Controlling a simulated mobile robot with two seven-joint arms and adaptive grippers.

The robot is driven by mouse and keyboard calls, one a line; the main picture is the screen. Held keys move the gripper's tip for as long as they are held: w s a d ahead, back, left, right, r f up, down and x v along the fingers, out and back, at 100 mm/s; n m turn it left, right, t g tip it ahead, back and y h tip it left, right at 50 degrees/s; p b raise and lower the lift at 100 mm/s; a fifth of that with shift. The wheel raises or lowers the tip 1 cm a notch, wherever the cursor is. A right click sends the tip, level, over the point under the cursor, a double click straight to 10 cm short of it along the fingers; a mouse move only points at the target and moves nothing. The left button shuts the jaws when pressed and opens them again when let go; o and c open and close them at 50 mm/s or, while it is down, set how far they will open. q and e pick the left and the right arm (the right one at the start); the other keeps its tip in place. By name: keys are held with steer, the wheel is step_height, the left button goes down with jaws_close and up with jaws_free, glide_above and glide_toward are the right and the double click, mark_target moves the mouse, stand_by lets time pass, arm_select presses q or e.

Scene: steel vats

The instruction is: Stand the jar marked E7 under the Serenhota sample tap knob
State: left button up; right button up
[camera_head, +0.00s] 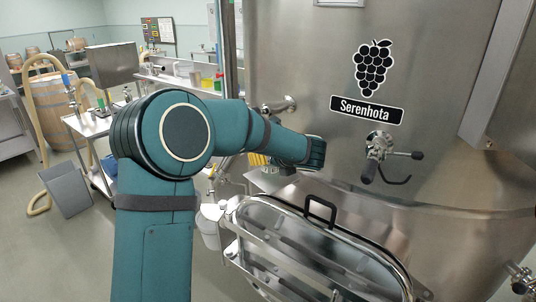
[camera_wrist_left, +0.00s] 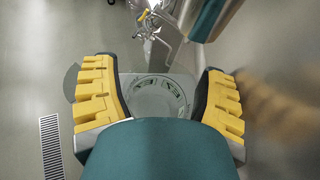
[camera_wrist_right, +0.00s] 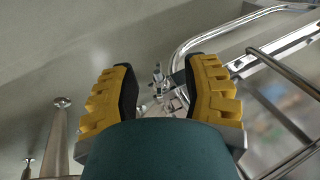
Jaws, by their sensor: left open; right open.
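The Serenhota sample tap (camera_head: 380,147), chrome with black handles, sticks out of the steel vat below the Serenhota label (camera_head: 366,110). My left arm crosses the head view; only a yellow bit of my left gripper (camera_head: 258,160) shows behind its forearm. In the left wrist view my left gripper (camera_wrist_left: 161,95) is open, with a clear round jar (camera_wrist_left: 158,97) between its fingers. Dark marks on the jar look like E7 but are hard to read; my wrist hides part of it. My right gripper (camera_wrist_right: 160,85) is open and empty, out of the head view.
An open oval hatch door (camera_head: 310,245) with a black handle stands below the tap. Another fitting (camera_head: 285,104) is on the vat's left. A cart (camera_head: 95,125) and barrel (camera_head: 55,105) stand at left. Steel tubes (camera_wrist_right: 275,45) run beside my right gripper.

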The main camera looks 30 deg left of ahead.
arm_select(q)
steer(key=v, duration=1.2)
steer(key=shift+b, duration=0.3)
steer(key=shift+r, duration=0.1)
